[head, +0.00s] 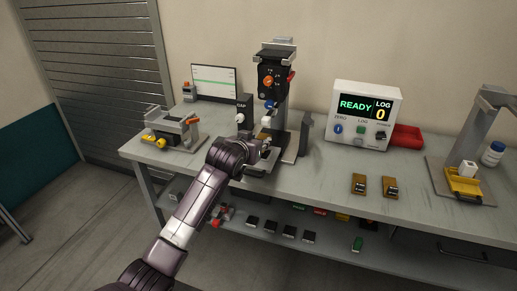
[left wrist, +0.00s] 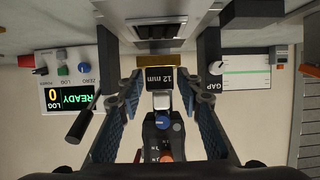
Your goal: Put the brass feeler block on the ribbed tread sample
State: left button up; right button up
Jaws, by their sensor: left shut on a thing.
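The left gripper (head: 264,147) is at the base of the tall black clamp stand, and my arm and wrist cover much of that spot. In the left wrist view the gripper (left wrist: 160,78) is shut on the brass feeler block (left wrist: 158,60), which has a brass edge and a black face marked "12 mm". Just past the block is a dark, ribbed-looking piece (left wrist: 157,29) in a grey frame, probably the ribbed tread sample. I cannot tell whether the block touches it. My right gripper is not in view.
The clamp stand (head: 271,78) rises close behind the gripper, with a black GAP post (head: 244,108) beside it. A grey fixture (head: 172,130) stands left.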

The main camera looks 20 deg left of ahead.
pick_arm(q)
jog(key=shift+f+p, duration=0.3)
jog(key=shift+f, duration=1.35)
jog(key=shift+f, duration=0.1)
jog(key=o, duration=1.3)
jog(key=shift+f, duration=0.1)
jog(key=shift+c, duration=0.2)
jog(key=shift+r, duration=0.25)
jog(key=v, duration=1.2)
jog(key=shift+b, duration=0.4)
